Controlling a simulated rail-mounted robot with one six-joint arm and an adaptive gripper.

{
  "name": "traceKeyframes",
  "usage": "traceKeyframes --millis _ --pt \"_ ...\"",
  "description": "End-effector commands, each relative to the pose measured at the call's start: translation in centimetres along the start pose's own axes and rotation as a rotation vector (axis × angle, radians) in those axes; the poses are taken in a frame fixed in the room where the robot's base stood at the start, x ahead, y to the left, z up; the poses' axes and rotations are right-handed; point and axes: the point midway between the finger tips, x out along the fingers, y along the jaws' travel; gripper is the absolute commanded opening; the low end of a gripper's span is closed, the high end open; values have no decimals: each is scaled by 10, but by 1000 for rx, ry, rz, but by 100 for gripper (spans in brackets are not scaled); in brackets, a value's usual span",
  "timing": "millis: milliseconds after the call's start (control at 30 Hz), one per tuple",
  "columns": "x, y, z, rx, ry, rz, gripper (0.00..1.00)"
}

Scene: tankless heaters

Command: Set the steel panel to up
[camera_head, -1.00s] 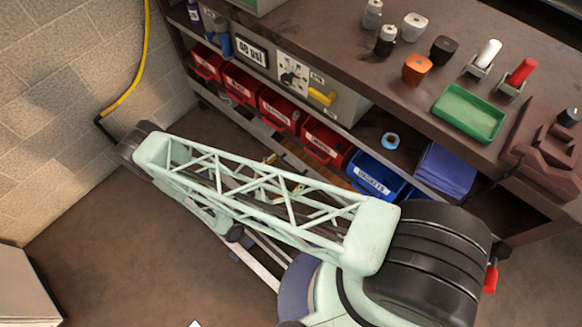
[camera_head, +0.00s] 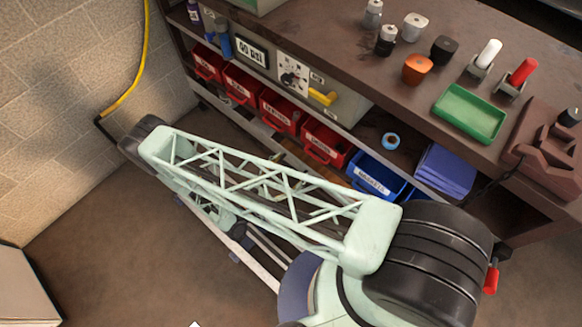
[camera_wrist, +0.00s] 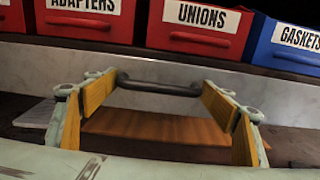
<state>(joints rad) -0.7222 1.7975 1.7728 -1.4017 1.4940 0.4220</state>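The pale grey steel panel (camera_wrist: 180,72) runs below the bins in the wrist view, with a dark bar handle (camera_wrist: 160,88) on its front. It appears upright, though its lower part is hard to make out. My gripper (camera_wrist: 158,94) is open, its orange-padded fingers spread wide near the two ends of the handle. I cannot tell whether either finger touches it. In the head view, part of a grey strip below the bins (camera_head: 255,128) shows, but my arm hides the gripper and the handle.
Red bins (camera_head: 282,109) and a blue bin (camera_head: 376,177) stand on the shelf above the panel. A brown wooden surface (camera_wrist: 150,126) lies below the handle. A block wall (camera_head: 70,90) with a yellow hose stands left. A green tray (camera_head: 470,112) sits on the workbench top.

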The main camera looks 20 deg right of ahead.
Motion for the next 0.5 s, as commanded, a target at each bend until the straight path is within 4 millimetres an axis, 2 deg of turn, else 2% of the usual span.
traceKeyframes --millis 267,500 --pt "0 0 5 0 0 0 57" --pt "0 1 30 0 -1 0 57"
